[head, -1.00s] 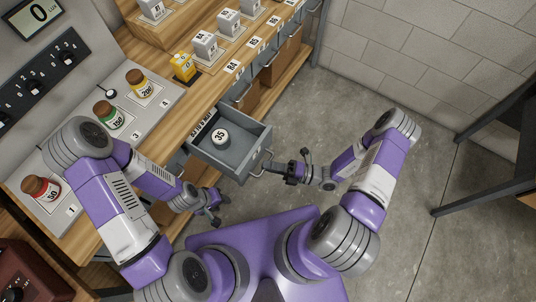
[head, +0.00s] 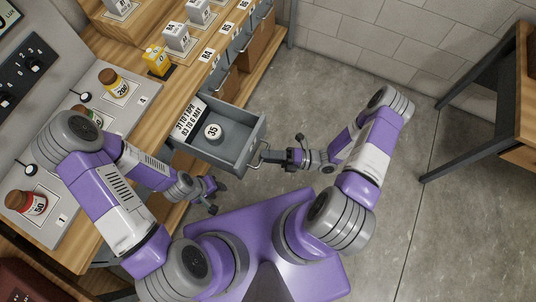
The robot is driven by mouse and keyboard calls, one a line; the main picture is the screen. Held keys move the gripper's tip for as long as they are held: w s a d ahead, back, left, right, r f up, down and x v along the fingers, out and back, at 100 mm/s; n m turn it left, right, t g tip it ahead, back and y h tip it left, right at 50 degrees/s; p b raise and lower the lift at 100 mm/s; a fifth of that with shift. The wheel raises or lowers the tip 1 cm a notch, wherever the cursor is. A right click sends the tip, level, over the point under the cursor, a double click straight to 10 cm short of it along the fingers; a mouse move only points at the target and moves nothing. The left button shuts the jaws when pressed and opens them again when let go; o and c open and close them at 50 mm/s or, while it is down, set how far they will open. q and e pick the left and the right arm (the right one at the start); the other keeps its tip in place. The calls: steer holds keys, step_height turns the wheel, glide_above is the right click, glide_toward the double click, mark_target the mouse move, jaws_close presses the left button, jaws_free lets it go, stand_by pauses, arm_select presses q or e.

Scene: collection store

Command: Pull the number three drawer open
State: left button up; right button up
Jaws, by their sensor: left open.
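A grey drawer (head: 238,160) stands pulled out from the wooden bench, its inside in view. In it are a grey round weight marked 35 (head: 213,133) and a white card with black print (head: 188,120). No number three shows on the drawer in this view. The fingers of my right gripper (head: 274,157) reach the drawer's metal handle (head: 257,153) and appear closed on it, though the contact is small in the picture. My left gripper (head: 216,197) is open and empty, below and left of the drawer, apart from it.
The bench top holds bottles marked 200 (head: 115,83) and 50 (head: 24,202), a yellow box (head: 156,60) and several grey blocks. More drawers (head: 240,45) line the bench front beyond. A dark-legged table (head: 470,95) stands at the right. The concrete floor (head: 330,80) between is clear.

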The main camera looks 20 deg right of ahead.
steer(key=v, duration=0.7)
steer(key=shift+d, duration=0.25)
steer(key=shift+s, duration=0.2)
stand_by(0.4)
